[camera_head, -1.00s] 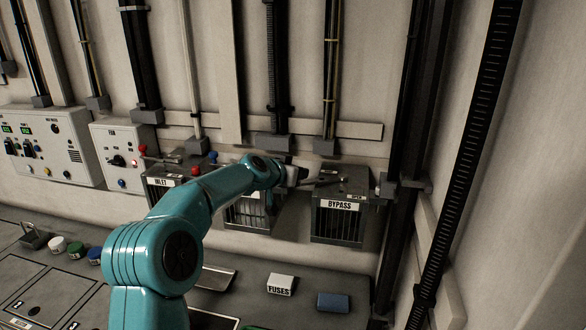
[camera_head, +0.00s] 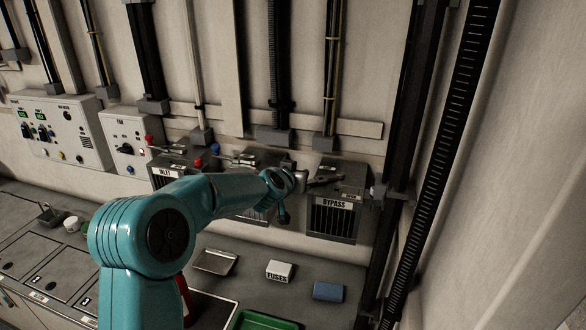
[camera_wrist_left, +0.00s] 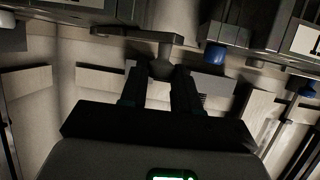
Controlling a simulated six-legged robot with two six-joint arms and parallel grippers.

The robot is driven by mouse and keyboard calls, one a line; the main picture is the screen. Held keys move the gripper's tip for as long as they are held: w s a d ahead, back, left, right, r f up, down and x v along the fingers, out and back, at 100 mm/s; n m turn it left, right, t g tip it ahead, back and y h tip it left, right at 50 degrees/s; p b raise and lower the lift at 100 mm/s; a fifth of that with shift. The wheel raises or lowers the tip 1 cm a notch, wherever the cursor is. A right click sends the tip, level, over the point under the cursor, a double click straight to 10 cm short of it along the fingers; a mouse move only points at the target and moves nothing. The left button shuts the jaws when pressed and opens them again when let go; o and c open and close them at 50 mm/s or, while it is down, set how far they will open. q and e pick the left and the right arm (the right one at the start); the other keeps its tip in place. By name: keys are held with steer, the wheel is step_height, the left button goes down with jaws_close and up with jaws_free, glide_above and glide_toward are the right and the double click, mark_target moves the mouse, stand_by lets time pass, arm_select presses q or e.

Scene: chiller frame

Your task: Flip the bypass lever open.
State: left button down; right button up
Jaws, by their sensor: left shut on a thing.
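The bypass box (camera_head: 334,222) is a dark grated block on the wall, labelled BYPASS, at the right of the head view. Its lever (camera_head: 326,180) lies across the top and points left, towards my arm. My left gripper (camera_head: 302,183) is at the lever's left end. In the left wrist view, the two dark fingers (camera_wrist_left: 162,88) are shut on the rounded end of the lever (camera_wrist_left: 160,66), whose flat bar (camera_wrist_left: 125,34) runs above them. The lever's pivot is hard to make out. My right gripper is in neither view.
The inlet box (camera_head: 166,174) and a middle box, partly behind my arm, stand left of the bypass. A dark vertical post (camera_head: 405,130) stands to its right. Below are a FUSES box (camera_head: 279,271), a blue block (camera_head: 328,291), a metal tray (camera_head: 215,261) and a green tray (camera_head: 262,322).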

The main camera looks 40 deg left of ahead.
arm_select(q)
steer(key=d+n+g+y+p, duration=0.2)
steer(key=d+n+g+y, duration=0.4)
steer(key=d, duration=0.5)
steer(key=shift+s+r+n+y+p, duration=0.2)
steer(key=shift+s+n+y+p, duration=0.2)
steer(key=shift+n+y, duration=0.55)
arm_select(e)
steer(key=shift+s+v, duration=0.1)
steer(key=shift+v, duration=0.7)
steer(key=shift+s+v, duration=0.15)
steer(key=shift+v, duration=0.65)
arm_select(q)
steer(key=c, duration=0.9)
jaws_free()
steer(key=shift+d, duration=0.1)
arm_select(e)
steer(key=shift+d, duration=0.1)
arm_select(q)
steer(key=shift+o, duration=0.2)
steer(key=shift+f, duration=0.1)
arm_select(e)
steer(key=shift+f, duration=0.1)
